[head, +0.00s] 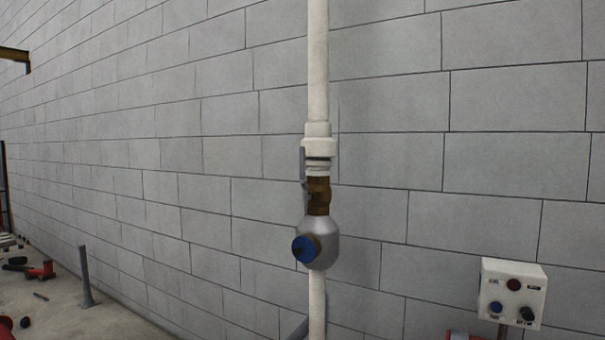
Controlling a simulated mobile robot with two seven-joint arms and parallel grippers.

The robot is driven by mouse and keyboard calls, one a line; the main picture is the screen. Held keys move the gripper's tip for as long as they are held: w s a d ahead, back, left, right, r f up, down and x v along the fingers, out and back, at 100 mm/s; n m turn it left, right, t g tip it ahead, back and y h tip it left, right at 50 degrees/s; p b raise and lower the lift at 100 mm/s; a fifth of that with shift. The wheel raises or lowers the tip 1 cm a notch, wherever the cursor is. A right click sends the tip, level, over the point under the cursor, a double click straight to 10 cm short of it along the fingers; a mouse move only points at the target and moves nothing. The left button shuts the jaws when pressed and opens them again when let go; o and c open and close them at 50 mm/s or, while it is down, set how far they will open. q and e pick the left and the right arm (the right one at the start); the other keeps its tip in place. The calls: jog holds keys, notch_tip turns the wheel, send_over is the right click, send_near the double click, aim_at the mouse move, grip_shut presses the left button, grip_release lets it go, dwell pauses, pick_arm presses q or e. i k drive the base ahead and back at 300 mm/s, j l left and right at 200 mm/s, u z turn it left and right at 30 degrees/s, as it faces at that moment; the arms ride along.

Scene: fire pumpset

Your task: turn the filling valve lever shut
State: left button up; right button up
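A brass valve body (318,196) sits in a white vertical pipe (318,60) in front of the block wall, near the middle of the head view. A thin grey lever (302,163) stands at the left side of the valve. It points upward, roughly parallel to the pipe, and partly overlaps the white pipe fitting (320,143). Below the brass body is a rounded grey housing (327,243) with a blue round cap (304,248) facing front left. Neither of my grippers shows in the head view.
A white control box (512,292) with several buttons stands at the lower right. A grey post (86,277) rises from the floor at left, with red parts (42,270) lying farther left. The space beside the valve looks clear.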

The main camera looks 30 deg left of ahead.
aim_at(301, 149)
jog(key=i+l+u, duration=0.35)
jog(key=i, duration=0.4)
jog(key=i+l+u, duration=0.4)
jog(key=i+l, duration=0.25)
jog(key=l, duration=0.15)
